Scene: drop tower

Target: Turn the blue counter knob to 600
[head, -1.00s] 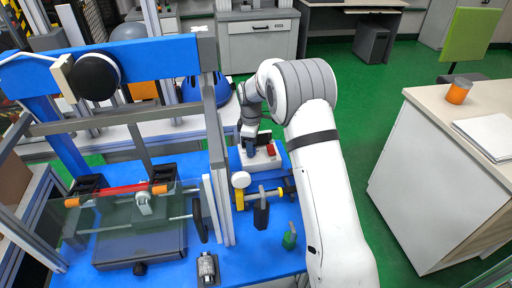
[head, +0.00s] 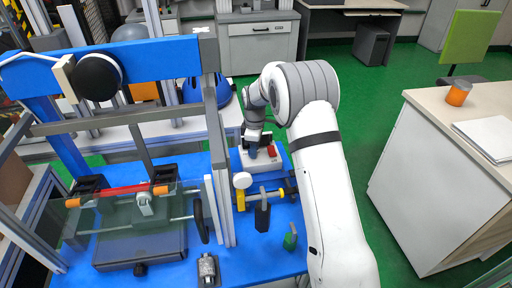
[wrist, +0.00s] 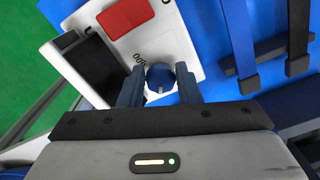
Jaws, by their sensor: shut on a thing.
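The blue counter knob (wrist: 160,76) sits on a white box (wrist: 152,42) with a red button (wrist: 124,16) and a dark display. My gripper (wrist: 160,86) has its two dark fingers on either side of the knob, shut on it. A white pointer mark shows on the knob's near side. Part of a printed number with zeros shows beside the knob; the rest of the scale is hidden or too small to read. In the head view the white box (head: 278,158) stands on the blue bench, with the knob (head: 253,150) under my gripper (head: 254,146).
A yellow clamp with a black handle (head: 262,215) and a green-handled part (head: 290,238) stand in front of the box. The drop tower frame (head: 216,160) rises to its left. A counter with an orange cup (head: 458,93) stands at right.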

